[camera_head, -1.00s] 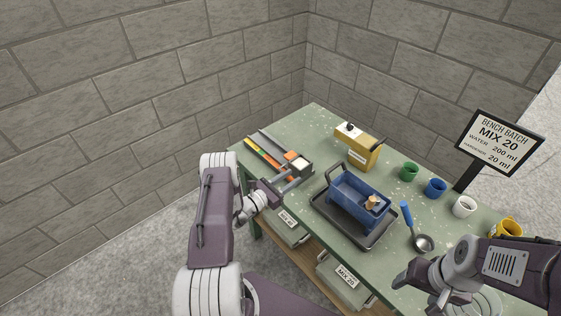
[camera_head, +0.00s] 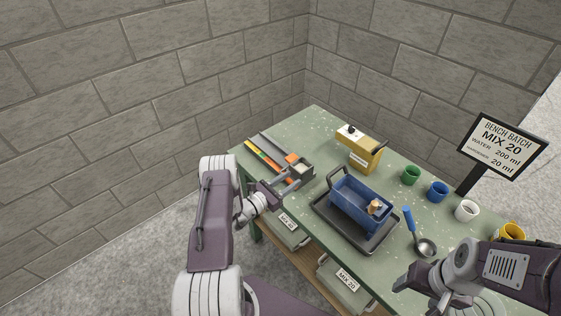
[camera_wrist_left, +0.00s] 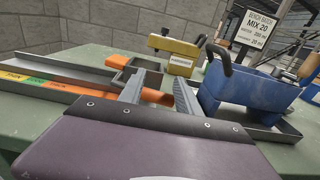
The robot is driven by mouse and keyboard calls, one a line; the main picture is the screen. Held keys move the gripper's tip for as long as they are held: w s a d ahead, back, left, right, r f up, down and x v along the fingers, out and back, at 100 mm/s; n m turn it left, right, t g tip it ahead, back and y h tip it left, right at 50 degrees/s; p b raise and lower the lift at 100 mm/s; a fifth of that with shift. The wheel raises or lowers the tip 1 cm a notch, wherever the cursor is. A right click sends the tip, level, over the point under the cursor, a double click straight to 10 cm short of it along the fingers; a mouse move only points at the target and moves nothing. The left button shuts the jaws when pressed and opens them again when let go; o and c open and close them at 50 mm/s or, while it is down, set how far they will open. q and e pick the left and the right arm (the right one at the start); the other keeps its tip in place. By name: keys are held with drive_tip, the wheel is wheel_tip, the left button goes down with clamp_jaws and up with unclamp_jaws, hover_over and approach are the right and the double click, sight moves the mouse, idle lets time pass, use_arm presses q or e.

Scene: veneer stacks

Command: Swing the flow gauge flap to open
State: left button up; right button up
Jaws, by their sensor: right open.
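The flow gauge (camera_head: 262,152) is a long grey channel with coloured bands at the table's far left. I cannot tell which part is the flap. My left gripper (camera_head: 288,180) is at that end, beside the grey box; in the left wrist view its fingers (camera_wrist_left: 160,88) are apart, with the orange part seen between and behind them. Contact is unclear. My right gripper (camera_head: 402,277) is open and empty over the table's front right.
A blue tub (camera_head: 358,206) stands on a dark tray (camera_head: 343,232) just right of my left gripper. A yellow container (camera_head: 360,150) is behind. A blue-handled ladle (camera_head: 409,220), several cups and a sign (camera_head: 503,145) stand to the right.

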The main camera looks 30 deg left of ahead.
use_arm(q)
drive_tip(key=p+v, duration=0.1)
drive_tip(key=v, duration=0.6)
idle(0.4)
